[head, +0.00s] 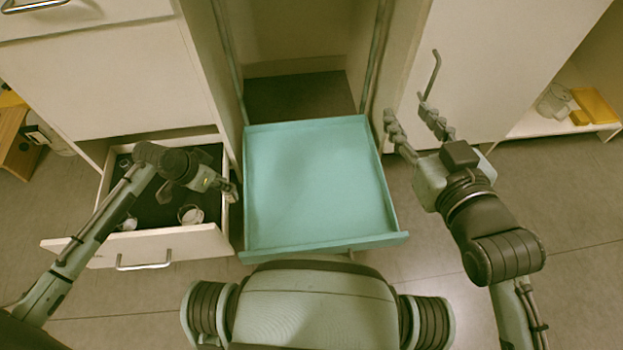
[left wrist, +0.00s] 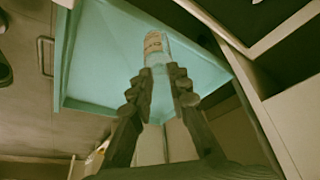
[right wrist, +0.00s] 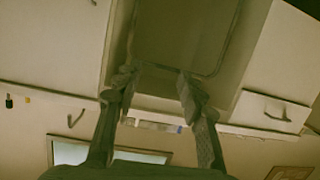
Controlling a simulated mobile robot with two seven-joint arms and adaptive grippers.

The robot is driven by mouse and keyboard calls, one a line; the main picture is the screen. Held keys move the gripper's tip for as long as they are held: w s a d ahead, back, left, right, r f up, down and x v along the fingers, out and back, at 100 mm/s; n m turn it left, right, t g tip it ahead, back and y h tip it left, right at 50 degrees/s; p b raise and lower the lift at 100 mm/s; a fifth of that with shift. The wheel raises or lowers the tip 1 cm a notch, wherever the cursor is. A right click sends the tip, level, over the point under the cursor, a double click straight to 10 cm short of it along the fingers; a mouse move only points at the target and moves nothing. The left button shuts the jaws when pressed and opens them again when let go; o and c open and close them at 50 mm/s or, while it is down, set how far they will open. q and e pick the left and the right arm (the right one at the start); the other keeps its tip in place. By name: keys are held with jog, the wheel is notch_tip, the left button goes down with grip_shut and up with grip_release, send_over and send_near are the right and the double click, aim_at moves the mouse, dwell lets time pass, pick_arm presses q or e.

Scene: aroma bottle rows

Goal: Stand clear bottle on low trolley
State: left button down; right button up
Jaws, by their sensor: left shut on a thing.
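The teal low trolley (head: 315,185) stands in the middle of the head view, its raised-rim top bare. My left gripper (head: 228,188) is between the open drawer and the trolley's left rim. In the left wrist view, my left gripper (left wrist: 160,74) is shut on a clear bottle (left wrist: 154,46) with a pale label. The bottle shows against the teal top in that view; I cannot tell its height above it. In the head view the bottle is mostly hidden by the gripper. My right gripper (head: 408,112) is open and empty, right of the trolley.
An open drawer (head: 175,245) at the left holds a round glass jar (head: 190,214) and small items. A low shelf (head: 545,125) at the right holds a glass vessel (head: 553,103) and yellow boxes (head: 596,106). Cabinet fronts flank the trolley.

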pick_arm(q)
jog(key=w+d+f+b, duration=0.1)
jog(key=d+f, duration=0.2)
jog(key=w+d+f+b, duration=0.1)
jog(key=d+f+b, duration=0.1)
jog(key=d+f, duration=0.2)
jog(key=w+d+f+b, duration=0.1)
jog(key=d+f, duration=0.2)
jog(key=d, duration=0.1)
jog(key=shift+w+f, duration=0.2)
jog(key=shift+f, duration=0.2)
pick_arm(e)
jog(key=s+a+r+t+y, duration=0.1)
jog(key=r+t, duration=0.3)
jog(key=r, duration=0.4)
jog(key=s+a+r+t+y, duration=0.2)
jog(key=r+t+y, duration=0.1)
jog(key=r+t, duration=0.2)
notch_tip(320, 180, up, 3)
jog(key=shift+a+f+y, duration=0.15)
jog(key=shift+a+y, duration=0.1)
jog(key=shift+y, duration=0.05)
pick_arm(q)
jog(key=shift+f, duration=0.2)
jog(key=c, duration=1.4)
grip_release()
jog(key=shift+c, duration=0.2)
pick_arm(e)
jog(key=shift+s, duration=0.1)
